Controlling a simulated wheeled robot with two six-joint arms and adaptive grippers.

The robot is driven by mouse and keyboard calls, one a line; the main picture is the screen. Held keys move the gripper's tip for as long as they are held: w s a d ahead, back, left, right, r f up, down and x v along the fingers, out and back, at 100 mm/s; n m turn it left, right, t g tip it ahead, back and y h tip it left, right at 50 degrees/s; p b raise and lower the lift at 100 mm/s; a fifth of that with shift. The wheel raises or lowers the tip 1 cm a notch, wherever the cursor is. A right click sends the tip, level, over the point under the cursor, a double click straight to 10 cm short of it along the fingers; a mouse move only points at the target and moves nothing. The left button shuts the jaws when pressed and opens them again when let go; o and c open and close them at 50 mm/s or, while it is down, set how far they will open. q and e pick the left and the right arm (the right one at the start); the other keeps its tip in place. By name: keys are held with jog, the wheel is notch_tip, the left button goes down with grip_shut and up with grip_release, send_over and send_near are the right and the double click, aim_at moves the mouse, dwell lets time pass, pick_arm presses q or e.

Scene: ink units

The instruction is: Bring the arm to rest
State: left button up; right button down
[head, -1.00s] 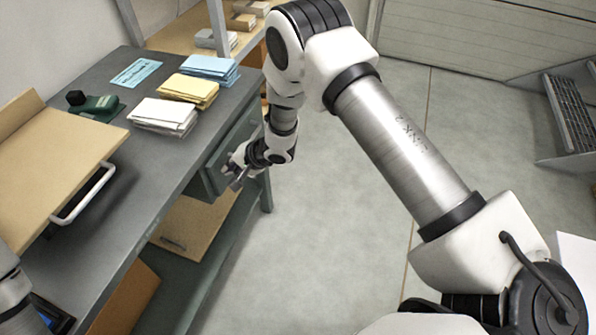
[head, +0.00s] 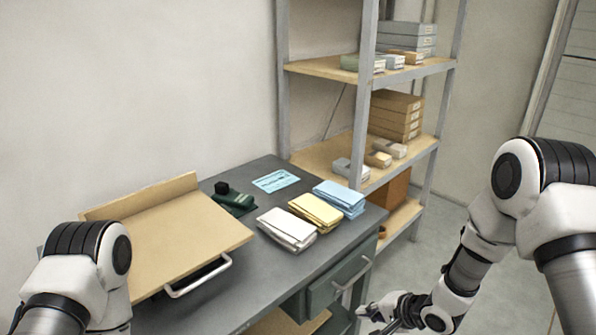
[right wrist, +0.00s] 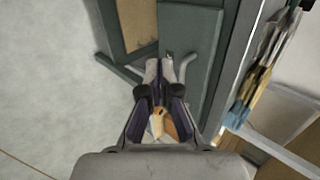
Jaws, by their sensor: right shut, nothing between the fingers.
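My right arm comes in at the right of the head view. Its gripper (head: 372,318) is low, at the bottom edge, just in front of the desk drawer (head: 338,286). In the right wrist view the fingers (right wrist: 166,72) are together and empty, with the drawer's front and handle close beyond the tips. Whether they touch the handle I cannot tell. In the head view the drawer looks shut, with its pale bar handle (head: 352,275) facing the gripper. Only a link of my left arm shows at the lower left; its gripper is out of view.
The grey desk (head: 262,272) carries a slanted tan board (head: 165,235), a dark green stamp-like object (head: 235,200), a blue card (head: 276,180) and white (head: 287,229), yellow (head: 316,211) and blue (head: 339,198) stacks. A shelf rack (head: 363,100) stands behind. Floor right of the desk is clear.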

jog(key=s+f+g+h+p, duration=0.1)
jog(key=s+f+g, duration=0.1)
jog(key=s+f, duration=0.45)
jog(key=s+f+g+h+p, duration=0.15)
jog(key=s+f, duration=0.25)
jog(key=s, duration=0.6)
jog(key=s+d+n+g+h, duration=0.1)
jog(key=s+d+n+h, duration=0.1)
jog(key=s, duration=0.5)
jog(key=s+d+f+n+g+h, duration=0.1)
jog(key=s+d+n+g, duration=0.1)
jog(key=s+d+n, duration=0.2)
jog(key=shift+s+n+h, duration=0.35)
jog(key=shift+s+n, duration=1.15)
jog(key=shift+n, duration=0.2)
